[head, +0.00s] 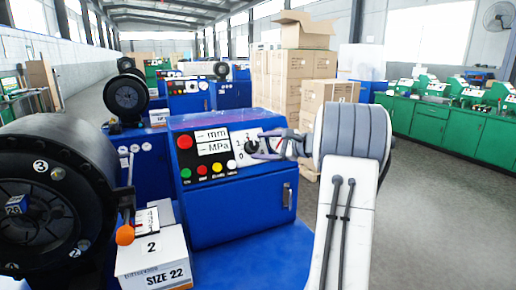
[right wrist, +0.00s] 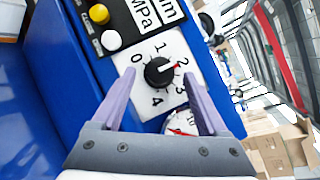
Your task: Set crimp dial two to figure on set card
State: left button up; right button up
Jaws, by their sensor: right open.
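The crimp dial (right wrist: 159,71) is a black round knob on a white plate marked 0 to 4. In the right wrist view its pale pointer lies towards the 2, where a red mark shows. In the head view the dial (head: 250,146) is on the blue machine's sloping panel. My right gripper (head: 263,146) is open, its fingertips at the dial; in the right wrist view they flank the knob with gaps on both sides. My left gripper is out of view.
The panel also bears a red button (head: 184,142), mm and MPa displays and small coloured buttons. A round black crimper head (head: 50,200) stands at the left, with an orange-knobbed lever (head: 125,235). Stacked cartons (head: 300,75) stand behind. Grey floor is clear at the right.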

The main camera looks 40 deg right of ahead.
jog(key=b+v, duration=0.1)
jog(key=v, duration=0.7)
jog(key=shift+s, duration=0.25)
jog(key=shift+d, duration=0.1)
